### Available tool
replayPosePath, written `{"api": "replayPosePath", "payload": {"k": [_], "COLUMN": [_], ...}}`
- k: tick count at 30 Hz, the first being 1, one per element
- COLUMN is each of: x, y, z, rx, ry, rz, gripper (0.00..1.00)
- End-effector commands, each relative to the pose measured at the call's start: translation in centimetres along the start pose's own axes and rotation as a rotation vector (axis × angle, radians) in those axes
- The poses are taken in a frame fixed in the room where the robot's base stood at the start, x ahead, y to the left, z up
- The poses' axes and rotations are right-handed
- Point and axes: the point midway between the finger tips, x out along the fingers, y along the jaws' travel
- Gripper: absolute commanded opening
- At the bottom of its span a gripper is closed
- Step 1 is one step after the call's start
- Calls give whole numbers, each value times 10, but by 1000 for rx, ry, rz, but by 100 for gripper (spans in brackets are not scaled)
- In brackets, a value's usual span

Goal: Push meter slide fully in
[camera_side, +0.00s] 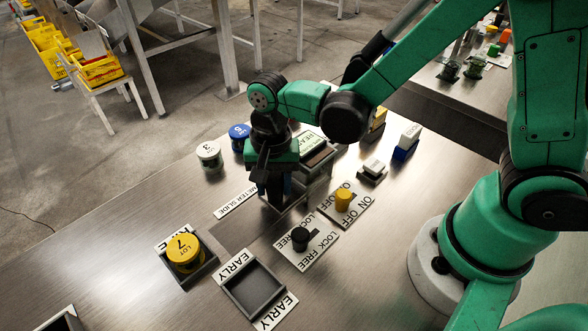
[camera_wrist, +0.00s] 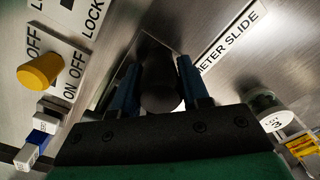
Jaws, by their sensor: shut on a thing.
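My gripper (camera_side: 272,195) points down at the meter slide, beside the METER SLIDE label (camera_side: 236,203). In the wrist view my gripper's two blue fingers (camera_wrist: 158,78) are closed on either side of a dark rounded knob (camera_wrist: 160,92), which appears to be the meter slide's handle. The label also shows in the wrist view (camera_wrist: 230,36), to the right of the fingers. In the side view my gripper hides the knob. How far in the slide sits cannot be told.
A metal-edged housing (camera_side: 318,178) stands close right of my gripper. A yellow ON/OFF knob (camera_side: 343,198) and a black LOCK/FREE knob (camera_side: 300,237) are near. An EARLY tray (camera_side: 253,289) sits in front.

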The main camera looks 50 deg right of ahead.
Motion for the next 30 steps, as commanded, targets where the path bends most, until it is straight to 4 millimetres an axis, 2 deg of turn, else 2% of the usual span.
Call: {"api": "replayPosePath", "payload": {"k": [8, 9, 11, 12, 21, 30], "x": [0, 0, 0, 0, -4, -39], "y": [5, 5, 5, 4, 3, 3], "z": [-4, -4, -4, -4, -3, -3], "rx": [10, 10, 10, 9, 6, 7], "ry": [10, 10, 9, 9, 8, 8], "rz": [14, 15, 14, 13, 10, 11], "gripper": [0, 51, 68, 72, 72, 72]}}
